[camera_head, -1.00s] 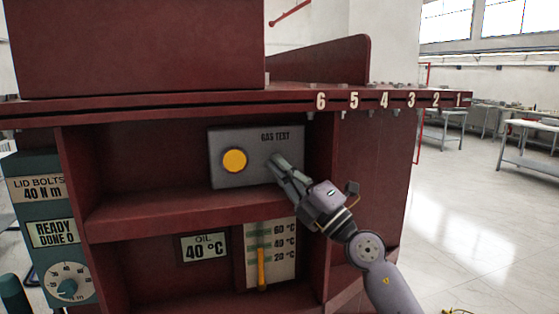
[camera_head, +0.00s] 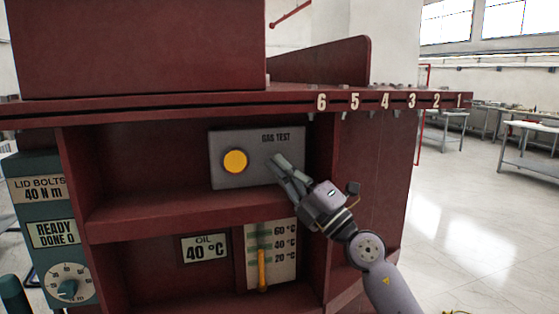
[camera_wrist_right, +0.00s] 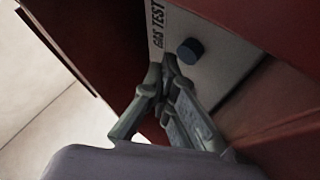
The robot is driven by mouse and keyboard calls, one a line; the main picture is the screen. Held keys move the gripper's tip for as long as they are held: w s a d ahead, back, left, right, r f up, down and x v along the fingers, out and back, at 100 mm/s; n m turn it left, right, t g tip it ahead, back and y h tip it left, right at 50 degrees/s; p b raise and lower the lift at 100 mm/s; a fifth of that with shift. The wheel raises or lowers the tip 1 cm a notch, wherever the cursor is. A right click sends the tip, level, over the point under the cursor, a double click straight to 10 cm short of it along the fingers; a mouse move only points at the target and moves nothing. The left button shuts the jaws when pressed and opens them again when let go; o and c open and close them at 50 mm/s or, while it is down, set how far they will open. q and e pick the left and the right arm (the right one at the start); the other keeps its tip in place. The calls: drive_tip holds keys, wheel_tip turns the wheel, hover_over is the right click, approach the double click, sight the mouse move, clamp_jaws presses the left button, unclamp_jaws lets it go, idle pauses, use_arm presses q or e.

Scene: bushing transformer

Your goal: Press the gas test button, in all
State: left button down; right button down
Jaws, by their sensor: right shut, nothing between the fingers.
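The grey gas test panel (camera_head: 225,137) is set in the upper bay of the dark red cabinet. A round yellow disc (camera_head: 235,161) is on its left side. In the right wrist view, a small dark blue round button (camera_wrist_right: 190,50) stands out from the panel beside the GAS TEST lettering. In the head view my right gripper covers that part of the panel. My right gripper (camera_head: 279,164) is shut and empty in front of the panel's right side. In the wrist view its fingertips (camera_wrist_right: 170,66) appear just beside the button; contact cannot be told.
A red shelf (camera_head: 180,212) runs below the panel. Under it are an oil sign (camera_head: 205,248) and a temperature gauge (camera_head: 284,275). A teal unit with a dial (camera_head: 67,284) stands at left. A numbered ledge (camera_head: 390,100) overhangs above.

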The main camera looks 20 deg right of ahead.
drive_tip(key=shift+w+a+f, duration=0.15)
drive_tip(key=shift+w+f, duration=0.05)
drive_tip(key=shift+f, duration=0.65)
drive_tip(key=shift+s+f+g, duration=0.2)
drive_tip(key=shift+g, duration=0.1)
drive_tip(key=shift+s+p, duration=0.55)
drive_tip(key=shift+p, duration=0.2)
drive_tip(key=shift+s+p, duration=0.5)
drive_tip(key=shift+p, duration=0.05)
drive_tip(key=shift+s+d+r+p, duration=0.15)
drive_tip(key=shift+s+p, duration=0.25)
drive_tip(key=shift+s, duration=0.65)
